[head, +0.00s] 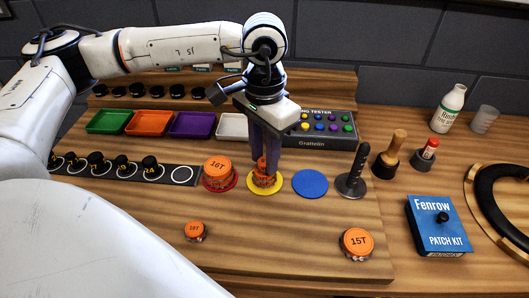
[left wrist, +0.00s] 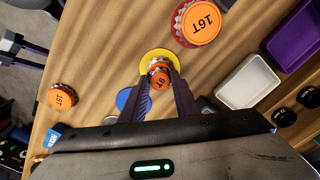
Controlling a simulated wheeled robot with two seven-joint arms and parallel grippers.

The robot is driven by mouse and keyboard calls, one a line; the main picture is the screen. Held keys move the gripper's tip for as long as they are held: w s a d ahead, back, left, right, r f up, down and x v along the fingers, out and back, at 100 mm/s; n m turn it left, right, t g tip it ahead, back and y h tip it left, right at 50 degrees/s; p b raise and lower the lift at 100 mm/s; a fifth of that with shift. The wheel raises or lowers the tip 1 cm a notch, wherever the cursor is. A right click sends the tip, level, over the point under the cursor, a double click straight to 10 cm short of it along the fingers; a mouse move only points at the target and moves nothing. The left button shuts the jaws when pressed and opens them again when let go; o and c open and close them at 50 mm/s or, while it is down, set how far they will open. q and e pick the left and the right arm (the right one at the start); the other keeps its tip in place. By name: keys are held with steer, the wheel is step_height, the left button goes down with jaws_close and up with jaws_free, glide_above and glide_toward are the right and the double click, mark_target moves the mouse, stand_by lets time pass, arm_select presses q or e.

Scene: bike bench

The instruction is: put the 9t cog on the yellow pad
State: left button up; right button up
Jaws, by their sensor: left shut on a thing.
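The 9T cog (left wrist: 160,82), a small piece with an orange top, is between the fingers of my left gripper (left wrist: 162,84). In the head view my left gripper (head: 265,165) points straight down over the yellow pad (head: 250,190), shut on the cog (head: 262,164). Another orange-topped piece (head: 265,181) shows below it on the pad. I cannot tell whether the held cog touches it. The yellow pad also shows in the left wrist view (left wrist: 150,58), partly covered. Purple and grey parts at that view's upper left may be my right gripper (left wrist: 22,45); its jaws are unclear.
A 16T cog (head: 218,168) stands on the red pad (head: 220,187), close left of the yellow one. The blue pad (head: 310,184) is bare. A dark post (head: 351,180) stands right of it. A small cog (head: 195,231) and a 15T cog (head: 356,242) stand in front.

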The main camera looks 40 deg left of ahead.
arm_select(q)
steer(key=shift+f, duration=0.1)
steer(key=shift+f+b, duration=0.15)
steer(key=shift+b, duration=0.15)
steer(key=o, duration=1)
steer(key=shift+r, duration=0.2)
steer(key=shift+r+p, duration=0.2)
steer(key=shift+p, duration=0.25)
steer(key=shift+r+b, duration=0.8)
steer(key=shift+r, duration=5.1)
